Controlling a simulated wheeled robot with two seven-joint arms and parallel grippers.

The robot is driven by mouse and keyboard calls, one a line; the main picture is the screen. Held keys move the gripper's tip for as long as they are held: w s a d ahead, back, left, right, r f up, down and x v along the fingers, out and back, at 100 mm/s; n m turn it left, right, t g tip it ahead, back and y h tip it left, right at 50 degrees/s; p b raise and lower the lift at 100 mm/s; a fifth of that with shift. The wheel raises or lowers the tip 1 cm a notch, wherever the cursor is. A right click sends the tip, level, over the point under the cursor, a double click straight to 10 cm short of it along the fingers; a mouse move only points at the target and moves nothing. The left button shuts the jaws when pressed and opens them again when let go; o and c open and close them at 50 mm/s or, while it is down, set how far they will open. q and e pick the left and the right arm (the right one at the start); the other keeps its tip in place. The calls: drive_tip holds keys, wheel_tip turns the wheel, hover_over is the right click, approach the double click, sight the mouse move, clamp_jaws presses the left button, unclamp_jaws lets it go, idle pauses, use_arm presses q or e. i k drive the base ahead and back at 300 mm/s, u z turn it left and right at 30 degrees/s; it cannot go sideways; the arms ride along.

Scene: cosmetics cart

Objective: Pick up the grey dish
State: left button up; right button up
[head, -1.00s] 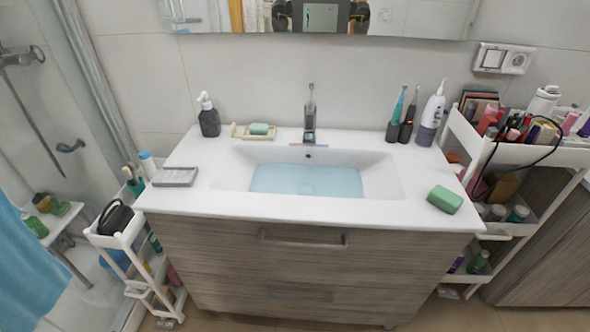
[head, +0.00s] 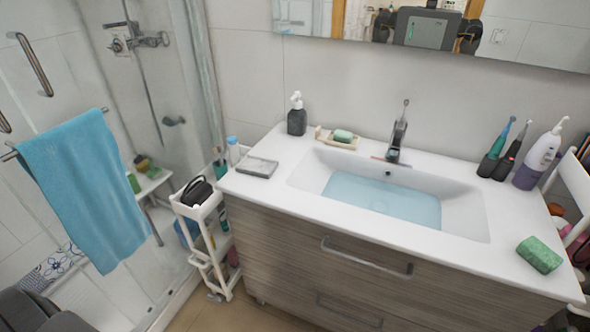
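The grey dish (head: 258,167) is a shallow, flat rectangular dish. It lies on the left end of the white countertop (head: 300,192), left of the basin, near the counter's left edge. It looks empty. Neither of my grippers shows in the head view. A dark rounded part at the bottom left corner looks like part of my own arm.
A dark soap dispenser (head: 297,115) and a beige tray (head: 322,138) with green soap stand behind the dish. The filled basin (head: 382,200) is to its right. A white cart (head: 192,212) stands left of the cabinet. A blue towel (head: 85,185) hangs further left.

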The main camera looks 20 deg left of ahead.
sight(256, 166)
drive_tip(key=z, duration=2.05)
drive_tip(key=k, duration=0.95)
drive_tip(key=u, duration=1.35)
